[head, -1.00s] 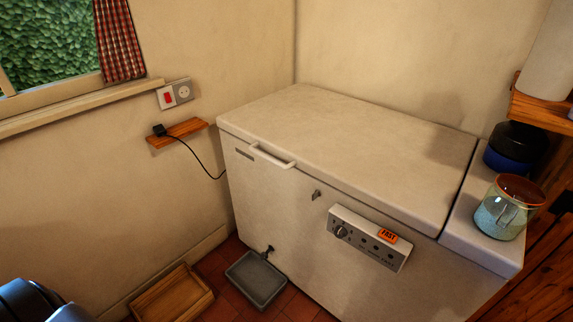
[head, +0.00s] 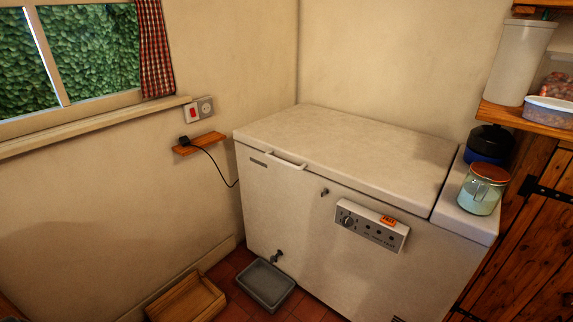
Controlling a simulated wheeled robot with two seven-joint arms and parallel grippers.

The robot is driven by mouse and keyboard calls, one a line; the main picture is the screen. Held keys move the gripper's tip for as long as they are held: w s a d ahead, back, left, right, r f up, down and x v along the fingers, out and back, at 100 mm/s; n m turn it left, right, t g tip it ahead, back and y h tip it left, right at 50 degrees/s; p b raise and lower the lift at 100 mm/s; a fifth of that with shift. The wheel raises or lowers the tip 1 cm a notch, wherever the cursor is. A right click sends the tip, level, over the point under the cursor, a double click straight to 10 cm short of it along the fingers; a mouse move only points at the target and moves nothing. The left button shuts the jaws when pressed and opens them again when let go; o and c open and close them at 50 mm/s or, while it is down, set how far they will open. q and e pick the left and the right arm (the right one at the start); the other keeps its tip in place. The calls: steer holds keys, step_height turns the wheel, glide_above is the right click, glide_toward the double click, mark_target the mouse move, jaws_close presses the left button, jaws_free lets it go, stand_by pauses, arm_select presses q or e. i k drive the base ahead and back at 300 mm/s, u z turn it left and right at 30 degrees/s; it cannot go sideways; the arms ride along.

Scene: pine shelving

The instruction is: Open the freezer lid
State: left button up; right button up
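The white chest freezer (head: 300,238) stands in the corner against the back wall. Its lid (head: 350,146) is down and shut. A white bar handle (head: 287,160) sits on the lid's front edge, towards the left. A keyhole fitting (head: 324,192) and a control panel (head: 371,226) with a knob and an orange tag are on the front face. Neither of my grippers shows in the head view.
A glass jar (head: 481,192) and a dark blue-black container (head: 489,144) stand on the freezer's fixed right-hand top. A grey tray (head: 266,285) and a wooden tray (head: 187,299) lie on the floor in front. A small wall shelf (head: 199,143) is at left. The lid top is clear.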

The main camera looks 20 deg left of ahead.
mark_target(407, 170)
steer(key=z, duration=0.3)
steer(key=i, duration=1.15)
steer(key=u, duration=0.35)
